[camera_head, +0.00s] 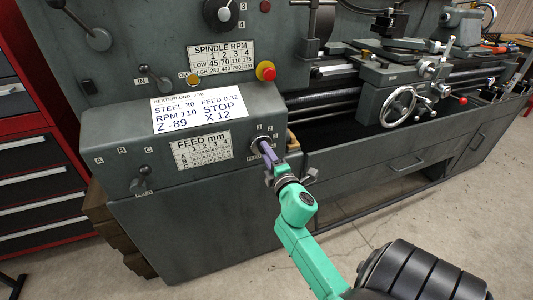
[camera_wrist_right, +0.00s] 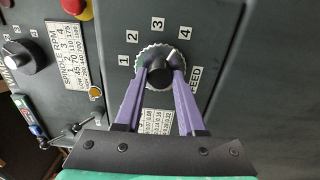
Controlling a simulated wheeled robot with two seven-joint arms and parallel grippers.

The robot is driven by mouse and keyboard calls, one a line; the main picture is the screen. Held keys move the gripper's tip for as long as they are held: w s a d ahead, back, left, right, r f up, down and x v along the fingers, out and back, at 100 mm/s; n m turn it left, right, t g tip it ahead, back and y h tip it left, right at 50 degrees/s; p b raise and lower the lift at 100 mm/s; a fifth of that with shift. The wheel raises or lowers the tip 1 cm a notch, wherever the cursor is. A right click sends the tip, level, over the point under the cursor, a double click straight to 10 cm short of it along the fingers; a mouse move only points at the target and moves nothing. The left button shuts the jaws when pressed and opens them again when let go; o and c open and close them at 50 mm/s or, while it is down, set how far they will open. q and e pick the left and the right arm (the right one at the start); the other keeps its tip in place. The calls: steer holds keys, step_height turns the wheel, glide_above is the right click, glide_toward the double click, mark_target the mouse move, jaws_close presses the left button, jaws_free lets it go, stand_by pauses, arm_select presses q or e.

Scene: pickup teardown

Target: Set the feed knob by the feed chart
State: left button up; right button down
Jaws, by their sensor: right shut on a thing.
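The feed knob (camera_wrist_right: 160,52) is a round dial with a knurled pale rim and dark centre, ringed by the numbers 1 to 4. Its white mark points up and right, toward the 4. My right gripper (camera_wrist_right: 160,74) is shut on the knob, one purple finger on each side. In the head view the right gripper (camera_head: 265,148) reaches the right end of the headstock front and hides most of the knob. The feed chart (camera_head: 202,149) is a white plate left of it, with columns 1 to 4 and rows A to C. My left gripper is not in view.
A job card (camera_head: 199,107) above the chart reads steel 30, feed 0.32, RPM 110. An A-B-C lever (camera_head: 139,186) sits lower left. A red button (camera_head: 265,71) and the spindle RPM plate (camera_head: 221,57) are above. The carriage handwheel (camera_head: 398,106) stands right.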

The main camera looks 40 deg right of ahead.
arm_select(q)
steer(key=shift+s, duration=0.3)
arm_select(e)
steer(key=shift+m, duration=0.4)
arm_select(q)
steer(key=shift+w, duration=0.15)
arm_select(e)
steer(key=c, duration=0.5)
jaws_free()
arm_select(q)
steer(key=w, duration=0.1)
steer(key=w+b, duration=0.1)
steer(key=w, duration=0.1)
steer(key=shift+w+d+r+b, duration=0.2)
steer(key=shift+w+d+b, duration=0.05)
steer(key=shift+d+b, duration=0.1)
arm_select(e)
steer(key=v, duration=1.2)
